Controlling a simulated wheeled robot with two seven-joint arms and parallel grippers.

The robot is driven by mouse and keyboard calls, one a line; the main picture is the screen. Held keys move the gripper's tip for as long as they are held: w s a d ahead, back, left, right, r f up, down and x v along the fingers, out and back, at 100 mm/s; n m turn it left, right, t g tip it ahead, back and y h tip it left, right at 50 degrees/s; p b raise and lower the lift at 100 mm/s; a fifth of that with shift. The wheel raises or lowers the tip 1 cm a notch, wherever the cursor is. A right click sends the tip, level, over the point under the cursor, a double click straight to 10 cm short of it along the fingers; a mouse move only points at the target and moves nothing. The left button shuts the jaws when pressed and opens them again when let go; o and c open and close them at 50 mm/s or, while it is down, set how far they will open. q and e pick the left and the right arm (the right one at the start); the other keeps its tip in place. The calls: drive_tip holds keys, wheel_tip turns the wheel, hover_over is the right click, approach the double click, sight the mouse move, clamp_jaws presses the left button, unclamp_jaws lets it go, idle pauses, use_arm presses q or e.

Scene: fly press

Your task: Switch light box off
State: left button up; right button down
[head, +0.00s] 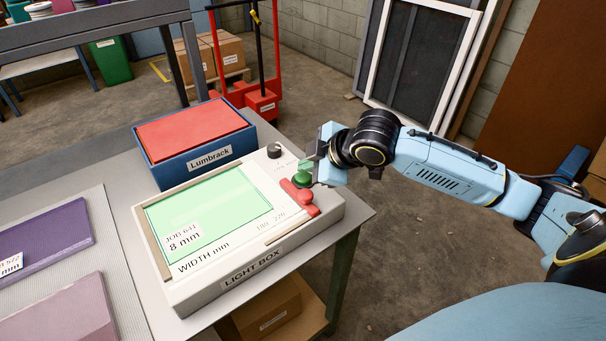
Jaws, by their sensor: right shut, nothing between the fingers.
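My right gripper (309,163) is shut and empty. It is just above and beside the green button, partly covering that end of the box; I cannot tell whether it touches. My left gripper is not in view.
A blue Lumbrack box (208,163) with a red top stands behind the light box. Purple and pink slabs (40,240) lie on a mat at left. The table's (355,212) right edge is close to the box. A red hand truck (262,104) stands behind.

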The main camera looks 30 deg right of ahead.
drive_tip(key=shift+f, duration=0.15)
idle(0.4)
drive_tip(key=shift+f, duration=0.45)
idle(0.4)
drive_tip(key=shift+p, duration=0.35)
drive_tip(key=shift+r+p, duration=0.6)
drive_tip(key=shift+p, duration=0.4)
